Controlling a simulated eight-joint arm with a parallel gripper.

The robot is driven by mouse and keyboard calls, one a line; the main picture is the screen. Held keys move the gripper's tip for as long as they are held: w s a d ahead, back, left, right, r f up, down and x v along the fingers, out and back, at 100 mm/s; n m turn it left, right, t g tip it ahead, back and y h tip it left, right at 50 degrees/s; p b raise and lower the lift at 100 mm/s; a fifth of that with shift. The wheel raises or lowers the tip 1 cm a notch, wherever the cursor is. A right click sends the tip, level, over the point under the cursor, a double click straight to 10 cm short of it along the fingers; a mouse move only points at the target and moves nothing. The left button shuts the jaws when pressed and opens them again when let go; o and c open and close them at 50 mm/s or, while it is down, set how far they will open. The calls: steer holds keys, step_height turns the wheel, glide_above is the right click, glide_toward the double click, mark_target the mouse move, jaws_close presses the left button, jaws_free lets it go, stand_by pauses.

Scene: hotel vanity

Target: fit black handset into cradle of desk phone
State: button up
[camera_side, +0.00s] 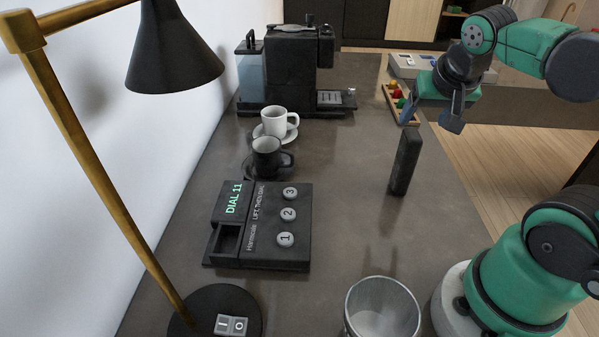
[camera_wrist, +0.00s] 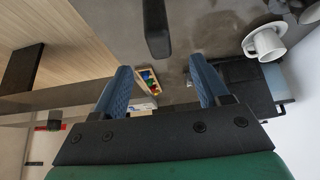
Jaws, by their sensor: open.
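The black handset (camera_side: 405,161) stands on end, slightly tilted in the picture, right of the middle of the counter. It also shows at the top of the wrist view (camera_wrist: 156,28). The black desk phone (camera_side: 275,262) lies on the counter to its left, with "DIAL 11" text and three round numbered buttons. Its cradle (camera_side: 227,240) is an empty recess on the phone's left side. My gripper (camera_side: 431,114) is open and empty, above and beyond the handset. In the wrist view the blue fingers (camera_wrist: 161,72) are spread apart, with the handset ahead of them, not between them.
A black cup (camera_side: 267,157) and a white cup (camera_side: 274,121) stand on saucers behind the phone. A coffee machine (camera_side: 292,62) is farther back. A metal bin (camera_side: 382,312) and a lamp (camera_side: 172,50) are in front. A tray of colored items (camera_side: 401,104) lies near my gripper. The counter between phone and handset is clear.

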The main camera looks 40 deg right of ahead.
steer(key=w+a+n+t+y, duration=0.1)
steer(key=w+a+n+y, duration=0.1)
steer(key=a+n, duration=0.3)
steer(key=shift+w+a+f+t, duration=0.15)
steer(key=shift+w+a+t, duration=0.3)
steer(key=shift+a, duration=0.35)
steer(key=o, duration=0.3)
steer(key=a+n, duration=0.1)
steer(key=w+a+f+n+y, duration=0.1)
steer(key=a+f+n+t+y, duration=0.1)
steer(key=a, duration=0.1)
steer(key=shift+w+n, duration=0.3)
steer(key=shift+o, duration=0.9)
steer(key=shift+a+f, duration=0.15)
steer(key=shift+a, duration=0.15)
